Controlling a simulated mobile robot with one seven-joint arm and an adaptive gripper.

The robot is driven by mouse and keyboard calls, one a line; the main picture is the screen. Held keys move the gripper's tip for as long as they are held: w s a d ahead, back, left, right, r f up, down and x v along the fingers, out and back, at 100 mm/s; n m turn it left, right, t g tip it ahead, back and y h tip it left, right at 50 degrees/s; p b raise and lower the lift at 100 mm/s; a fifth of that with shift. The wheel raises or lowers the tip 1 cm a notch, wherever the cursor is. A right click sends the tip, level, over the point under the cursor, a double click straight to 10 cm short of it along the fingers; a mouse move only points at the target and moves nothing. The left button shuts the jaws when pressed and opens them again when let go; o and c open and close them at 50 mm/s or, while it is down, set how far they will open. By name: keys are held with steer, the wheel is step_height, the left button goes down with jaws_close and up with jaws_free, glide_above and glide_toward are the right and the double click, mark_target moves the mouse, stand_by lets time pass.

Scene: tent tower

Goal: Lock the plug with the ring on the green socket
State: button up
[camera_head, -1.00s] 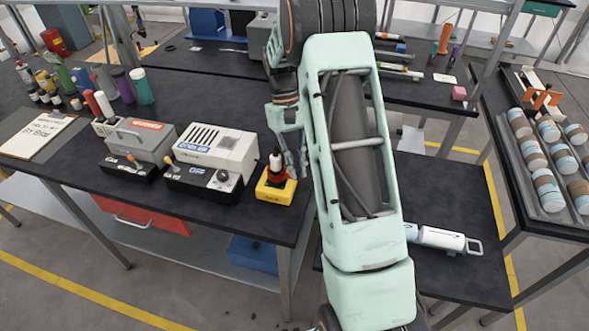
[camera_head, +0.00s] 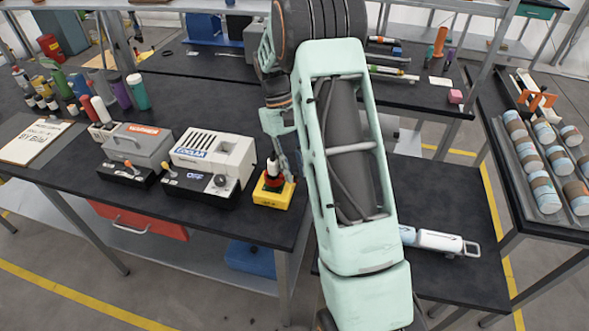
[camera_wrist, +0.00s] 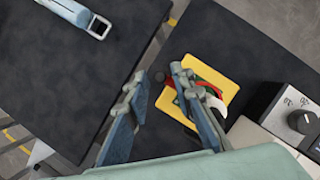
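A yellow block (camera_head: 272,197) sits near the front right corner of the bench. A dark plug with a white band (camera_head: 272,168) stands upright on it, above a red ring (camera_head: 271,182). In the wrist view, the ring (camera_wrist: 208,88) shows around the plug's base on the yellow block (camera_wrist: 231,88), with green of the socket (camera_wrist: 203,73) beside it. My gripper (camera_wrist: 160,86) is open and empty, its fingers apart. One finger overlaps the block and plug in the wrist view; the other is over the bench edge. Whether a finger touches the plug cannot be told.
A white machine with a black control panel (camera_head: 208,158) stands left of the block, with a grey one (camera_head: 137,152) further left. The bench edge is close on the right. A lower table with a white cylinder (camera_head: 437,240) stands to the right.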

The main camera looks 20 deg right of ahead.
steer(key=shift+o, duration=0.2)
steer(key=v, duration=1.1)
steer(key=shift+r, duration=0.4)
steer(key=shift+w, duration=0.15)
